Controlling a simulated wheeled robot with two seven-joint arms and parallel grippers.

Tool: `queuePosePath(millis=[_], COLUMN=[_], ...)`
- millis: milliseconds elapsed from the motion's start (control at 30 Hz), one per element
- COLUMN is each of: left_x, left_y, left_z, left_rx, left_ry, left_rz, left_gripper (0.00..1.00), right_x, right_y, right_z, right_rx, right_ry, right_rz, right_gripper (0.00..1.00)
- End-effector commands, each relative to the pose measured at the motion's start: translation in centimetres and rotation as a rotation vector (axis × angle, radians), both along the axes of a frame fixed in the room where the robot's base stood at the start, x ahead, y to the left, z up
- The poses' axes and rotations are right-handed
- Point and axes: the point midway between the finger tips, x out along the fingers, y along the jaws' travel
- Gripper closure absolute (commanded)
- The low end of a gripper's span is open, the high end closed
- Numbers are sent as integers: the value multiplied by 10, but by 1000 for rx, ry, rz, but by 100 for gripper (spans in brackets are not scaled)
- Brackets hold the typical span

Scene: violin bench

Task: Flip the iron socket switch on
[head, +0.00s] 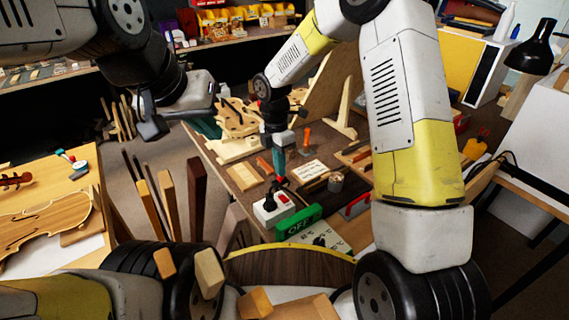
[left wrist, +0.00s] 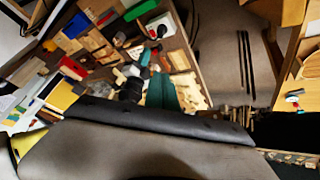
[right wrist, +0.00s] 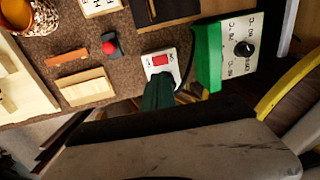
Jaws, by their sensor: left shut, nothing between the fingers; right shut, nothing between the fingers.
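The white iron socket (head: 268,214) stands on the bench with a red rocker switch (head: 283,198) on top and a black plug beside the switch. The right wrist view also shows the red switch (right wrist: 160,60) on the white socket (right wrist: 149,74). My right gripper (head: 280,178) is shut and empty, pointing down just above and behind the socket. Its teal fingers (right wrist: 158,92) overlap the socket's near edge in the right wrist view; contact cannot be told. My left gripper (head: 207,128) is shut and empty, away from the socket near the bench's left corner.
A violin table (head: 85,165) stands at the left.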

Motion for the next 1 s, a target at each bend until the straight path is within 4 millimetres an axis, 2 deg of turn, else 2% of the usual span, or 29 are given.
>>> queuePosePath(millis=[100,233,400,767,867,1000], left_x=[0,0,0,1,5,22], left_y=[0,0,0,0,-2,-9], left_z=[0,0,0,0,-1,-3], left_rx=[1,1,1,-3,-29,-128], left_ry=[1,1,1,4,25,110], left_rz=[-1,-1,-1,2,28,138], left_gripper=[100,100,100,100,100,100], right_x=[4,5,6,6,5,-1], right_y=[0,2,2,2,-3,-19], right_z=[23,41,51,53,61,88], right_rx=[1,1,-1,-1,0,7], right_ry=[-3,-2,1,-1,-15,-62], right_rz=[-4,-4,-3,-7,-40,-177], right_gripper=[100,100,100,100,100,100])
